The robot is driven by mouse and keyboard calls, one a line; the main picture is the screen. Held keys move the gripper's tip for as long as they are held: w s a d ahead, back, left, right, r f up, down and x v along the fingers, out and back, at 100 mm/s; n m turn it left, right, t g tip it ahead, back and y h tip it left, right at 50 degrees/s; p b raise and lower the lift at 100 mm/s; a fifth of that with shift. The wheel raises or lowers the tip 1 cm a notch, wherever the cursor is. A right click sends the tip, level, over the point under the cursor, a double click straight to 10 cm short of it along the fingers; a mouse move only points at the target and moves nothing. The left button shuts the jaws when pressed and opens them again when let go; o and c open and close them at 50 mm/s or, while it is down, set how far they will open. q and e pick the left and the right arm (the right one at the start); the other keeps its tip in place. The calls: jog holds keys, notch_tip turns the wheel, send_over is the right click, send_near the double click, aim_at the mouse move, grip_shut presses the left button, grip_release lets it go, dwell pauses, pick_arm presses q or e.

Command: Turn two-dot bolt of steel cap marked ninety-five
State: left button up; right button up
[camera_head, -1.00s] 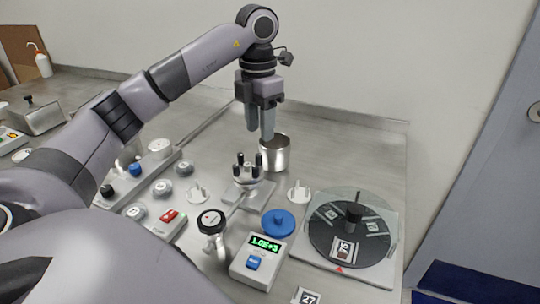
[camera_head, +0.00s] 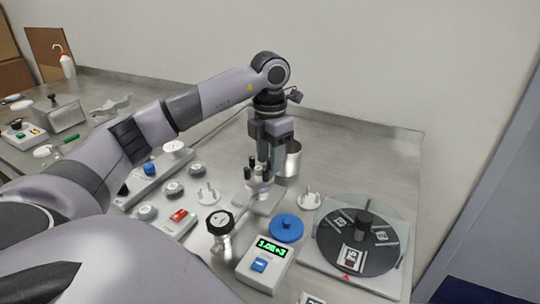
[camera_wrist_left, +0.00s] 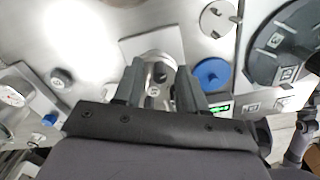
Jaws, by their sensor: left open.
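A steel cap (camera_head: 258,184) with several upright black-topped bolts stands on a flat metal base near the middle of the bench. I cannot read a ninety-five on it or the dots on its bolts. My left gripper (camera_head: 271,168) points down, open, right at the back of the cap, its fingers overlapping the bolts in the head view. In the left wrist view the cap (camera_wrist_left: 157,72) shows between the two open fingers (camera_wrist_left: 160,92), and nothing is gripped. Whether a finger touches a bolt cannot be told. My right gripper is not in view.
A steel cup (camera_head: 293,160) stands just behind the gripper. White pronged pieces (camera_head: 309,200), a blue disc (camera_head: 286,228), a black-knobbed valve (camera_head: 220,222) and a display box (camera_head: 266,262) surround the cap. A dark turntable (camera_head: 340,248) lies at right. The bench behind is clear.

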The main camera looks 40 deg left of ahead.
pick_arm(q)
grip_shut()
jog(key=shift+m, duration=0.4)
jog(key=shift+m+p, duration=0.4)
jog(key=shift+m, duration=0.5)
jog(key=shift+m+p, duration=0.35)
jog(key=shift+m, duration=1.45)
grip_release()
